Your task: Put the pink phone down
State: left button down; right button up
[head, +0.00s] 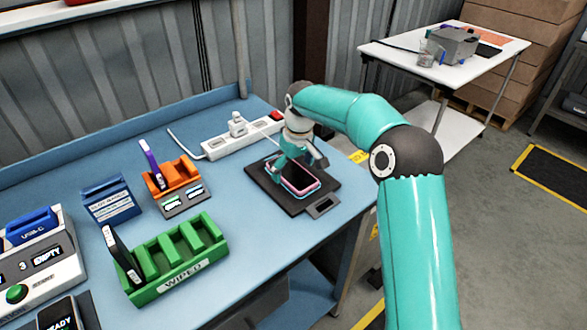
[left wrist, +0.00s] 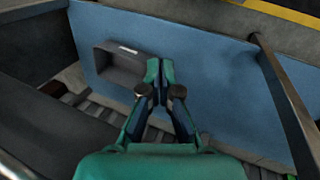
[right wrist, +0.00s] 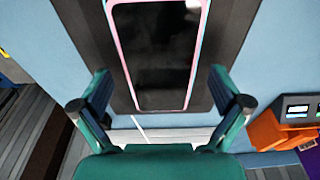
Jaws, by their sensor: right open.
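The pink phone (head: 300,180) lies flat, dark screen up, on a dark pad (head: 328,191) at the right end of the blue table. In the right wrist view the phone (right wrist: 157,52) has a pink rim, and the pad (right wrist: 228,35) shows around it. My right gripper (head: 298,162) is open just over the phone's far part; its fingers (right wrist: 158,78) stand apart near the phone's end, with gaps to its sides. My left gripper (left wrist: 160,68) appears shut and empty in the left wrist view, near a grey box-like part on a blue panel. It is not in the head view.
A white power strip (head: 235,140) lies behind the pad. To the left stand an orange holder (head: 177,177) with a purple phone, a green rack (head: 180,260) marked WIPED with a dark phone, and a blue box (head: 110,200). Blue tabletop is bare between rack and pad.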

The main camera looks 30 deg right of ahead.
aim_at(297, 176)
notch_tip(297, 176, up, 12)
jog(key=s+p, duration=0.1)
jog(key=shift+s, duration=0.35)
jog(key=shift+d, duration=0.1)
dwell(0.6)
